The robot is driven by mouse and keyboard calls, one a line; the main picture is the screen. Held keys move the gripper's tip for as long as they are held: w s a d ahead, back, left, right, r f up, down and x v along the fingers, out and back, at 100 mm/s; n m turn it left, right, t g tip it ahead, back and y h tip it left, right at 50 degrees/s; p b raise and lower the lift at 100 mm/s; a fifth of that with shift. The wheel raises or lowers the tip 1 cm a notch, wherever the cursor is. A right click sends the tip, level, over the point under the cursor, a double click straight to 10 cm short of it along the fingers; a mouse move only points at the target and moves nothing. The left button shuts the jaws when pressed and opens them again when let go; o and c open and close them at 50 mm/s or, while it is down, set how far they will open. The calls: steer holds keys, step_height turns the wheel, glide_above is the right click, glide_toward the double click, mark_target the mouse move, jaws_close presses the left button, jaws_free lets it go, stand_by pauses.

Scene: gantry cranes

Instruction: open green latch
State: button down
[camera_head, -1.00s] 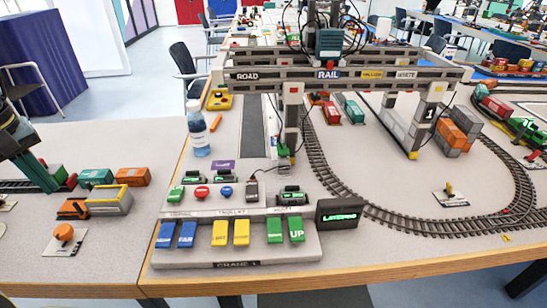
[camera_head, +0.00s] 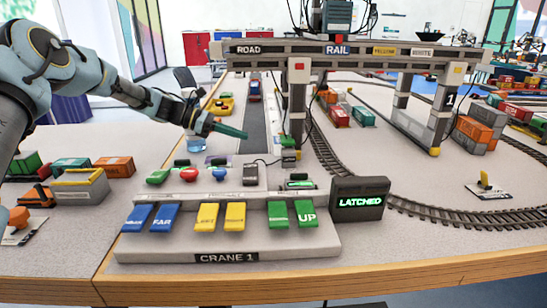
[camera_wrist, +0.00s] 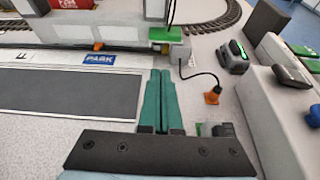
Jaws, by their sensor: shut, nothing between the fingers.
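A small green piece (camera_head: 287,141) sits low on the near leg of the gantry crane; it looks like the green latch, but I cannot be sure. My gripper (camera_head: 245,135) has teal fingers pressed together and empty. It is above the dark road strip, left of the crane leg. In the wrist view my fingertips (camera_wrist: 160,71) point toward the green piece, with a gap between in the picture. A display (camera_head: 360,199) reads "LATCHED" in green.
The Crane 1 panel (camera_head: 229,257) is at the front, with blue, yellow and green paddles. Behind them are a green button (camera_head: 157,177) and a red button (camera_head: 189,175). A black cable (camera_wrist: 205,76) runs near the leg. Track (camera_head: 440,211) curves to the right.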

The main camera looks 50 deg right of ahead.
mark_target(287, 140)
steer(key=shift+s+d, duration=0.1)
steer(key=shift+d, duration=0.5)
steer(key=x, duration=1)
steer(key=shift+r+p, duration=0.15)
steer(key=shift+p, duration=0.2)
